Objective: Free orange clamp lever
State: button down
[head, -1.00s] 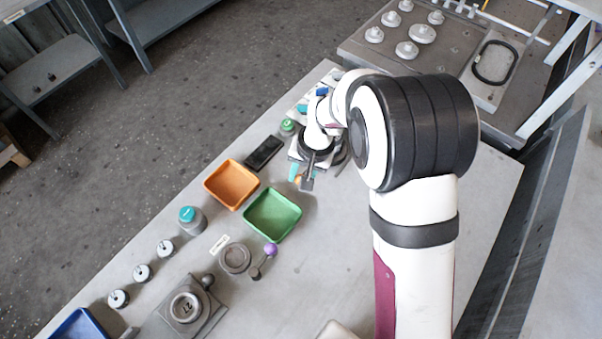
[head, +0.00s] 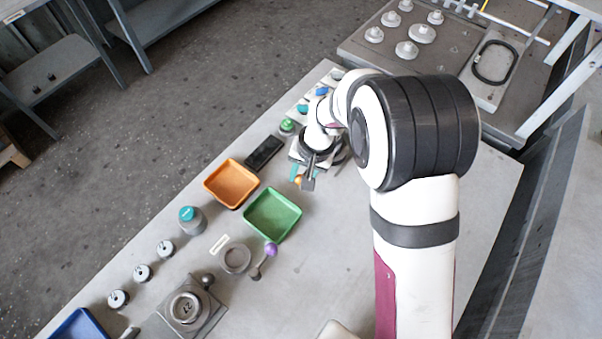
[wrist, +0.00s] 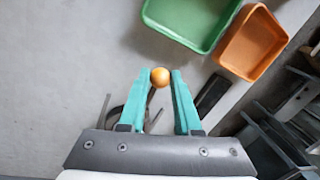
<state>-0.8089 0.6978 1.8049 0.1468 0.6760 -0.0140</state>
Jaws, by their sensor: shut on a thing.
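The orange clamp lever shows as a round orange knob (wrist: 160,77) between the teal fingertips of my gripper (wrist: 161,84) in the wrist view. The fingers are shut on the knob, one on each side. A thin dark stem runs down from the knob between the fingers. In the head view my gripper (head: 304,180) is at the far end of the table, and a bit of the orange knob (head: 298,181) shows beside it. The clamp's base is mostly hidden by my gripper and arm.
A green tray (head: 273,234) and an orange tray (head: 209,193) stand left of my gripper in the head view. A black flat object (head: 264,153) lies behind the orange tray. A purple-knobbed lever (head: 271,249) is near the green tray. The table's right part is clear.

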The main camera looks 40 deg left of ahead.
jog(key=d+n, duration=0.1)
jog(key=n, duration=0.1)
jog(key=w+d+n, duration=0.1)
jog(key=n, duration=0.1)
jog(key=shift+d+n+g, duration=0.35)
jog(key=shift+n+g, duration=0.05)
jog(key=n, duration=0.1)
jog(key=w+d+n+h, duration=0.1)
jog(key=n, duration=0.1)
jog(key=shift+w+d+n, duration=0.25)
jog(key=shift+d+n, duration=0.05)
jog(key=w+n, duration=0.1)
jog(key=w+d+n, duration=0.1)
jog(key=n, duration=0.1)
jog(key=shift+n+g+h, duration=0.3)
jog(key=shift+w+d+n+h, duration=0.2)
jog(key=shift+w+n, duration=0.35)
jog(key=shift+n, duration=0.4)
jog(key=shift+w+d+n+h, duration=0.1)
jog(key=shift+w+n+h, duration=0.1)
jog(key=shift+w+n, duration=0.55)
jog(key=shift+s+n, duration=0.15)
jog(key=shift+n, duration=0.15)
jog(key=c, duration=0.6)
grip_release()
jog(key=shift+r, duration=0.1)
